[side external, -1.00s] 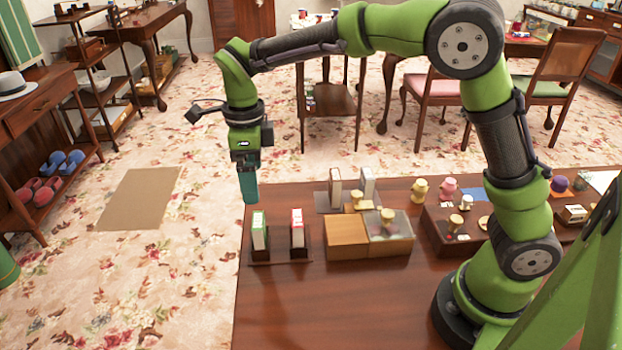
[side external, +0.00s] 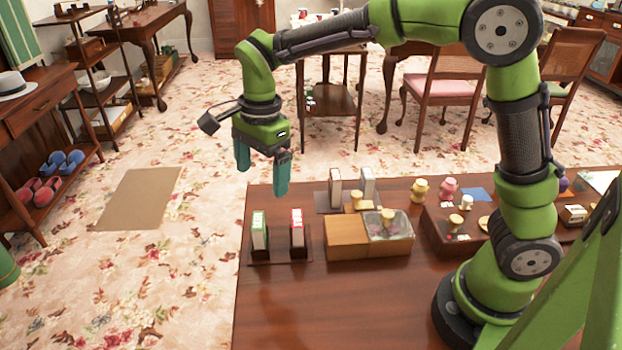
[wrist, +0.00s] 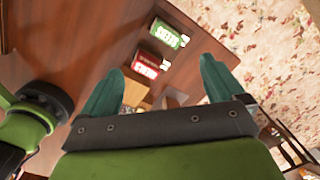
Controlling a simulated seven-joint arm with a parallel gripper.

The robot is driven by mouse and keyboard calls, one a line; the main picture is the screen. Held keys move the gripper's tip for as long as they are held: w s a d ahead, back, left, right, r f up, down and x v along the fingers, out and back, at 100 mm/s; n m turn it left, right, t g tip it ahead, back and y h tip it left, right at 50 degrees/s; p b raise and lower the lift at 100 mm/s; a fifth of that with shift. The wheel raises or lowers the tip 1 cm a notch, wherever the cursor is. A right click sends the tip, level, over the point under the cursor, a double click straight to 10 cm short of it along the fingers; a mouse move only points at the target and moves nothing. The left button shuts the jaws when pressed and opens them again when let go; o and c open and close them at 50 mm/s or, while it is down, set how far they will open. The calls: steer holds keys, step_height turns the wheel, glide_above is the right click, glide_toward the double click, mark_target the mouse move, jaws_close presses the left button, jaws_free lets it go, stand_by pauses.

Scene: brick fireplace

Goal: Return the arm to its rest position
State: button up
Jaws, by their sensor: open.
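My gripper (side external: 262,172) hangs above the far left edge of the wooden table (side external: 300,310) in the side view. Its two teal fingers are spread apart with nothing between them. In the wrist view my gripper (wrist: 160,85) also shows open and empty. A green-labelled box (side external: 260,230) and a red-labelled box (side external: 297,228) stand upright on a dark stand below and in front of it. The same green box (wrist: 165,38) and red box (wrist: 150,64) show beyond the fingers in the wrist view. The fingers touch neither box.
A wooden box (side external: 347,238) with a clear-covered half stands right of the stand. Two pale upright boxes (side external: 335,187) are behind it. Yellow (side external: 419,190) and pink figures stand farther right, near a dark raised tray (side external: 440,240). The table's front left is clear.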

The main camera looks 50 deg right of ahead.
steer(key=s+d+r+n+t, duration=0.2)
steer(key=s+d+n+t, duration=0.1)
steer(key=s+n, duration=0.4)
steer(key=s+d+r+n+t+y, duration=0.1)
steer(key=s+d+r+n+t, duration=0.2)
steer(key=s+d+n, duration=0.3)
steer(key=s+n, duration=0.1)
steer(key=s, duration=0.3)
steer(key=shift+s+d+r+t, duration=0.15)
steer(key=shift+s+r+t, duration=0.05)
steer(key=shift+s+t, duration=0.1)
